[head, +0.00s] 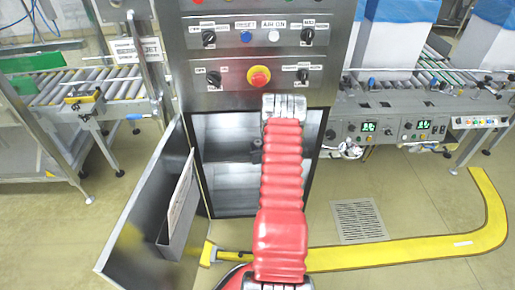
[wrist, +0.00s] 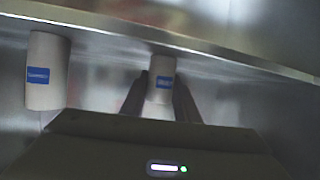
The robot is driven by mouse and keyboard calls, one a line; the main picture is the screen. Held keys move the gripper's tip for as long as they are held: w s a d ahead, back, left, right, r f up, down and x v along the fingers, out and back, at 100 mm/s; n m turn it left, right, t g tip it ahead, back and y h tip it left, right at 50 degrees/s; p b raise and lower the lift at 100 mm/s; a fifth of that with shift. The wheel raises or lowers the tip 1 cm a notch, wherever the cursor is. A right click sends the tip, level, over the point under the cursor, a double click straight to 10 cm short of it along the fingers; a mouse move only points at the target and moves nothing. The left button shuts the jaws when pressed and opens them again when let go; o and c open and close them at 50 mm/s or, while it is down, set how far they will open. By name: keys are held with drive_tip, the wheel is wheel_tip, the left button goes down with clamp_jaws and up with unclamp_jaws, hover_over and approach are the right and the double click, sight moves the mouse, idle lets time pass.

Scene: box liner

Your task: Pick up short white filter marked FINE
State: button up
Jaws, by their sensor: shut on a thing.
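A short white filter (wrist: 162,68) with a blue label stands between my two dark fingers in the wrist view. The label text is too blurred to read for certain. My gripper (wrist: 160,98) is shut on this filter, one finger on each side. Its lower part is hidden by my gripper body. In the head view my red arm reaches toward the open cabinet, and the gripper and filter are hidden there.
Another white filter (wrist: 47,60) with a blue label stands to the left, apart from my fingers. A metal ledge (wrist: 130,30) crosses above. In the head view the cabinet door (head: 150,215) hangs open on the left, below a control panel (head: 225,75).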

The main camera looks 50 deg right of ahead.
sight(258, 142)
drive_tip(key=shift+r, duration=0.15)
wheel_tip(258, 142, up, 10)
drive_tip(key=shift+f, duration=0.1)
idle(0.6)
drive_tip(key=shift+a, duration=0.1)
idle(0.5)
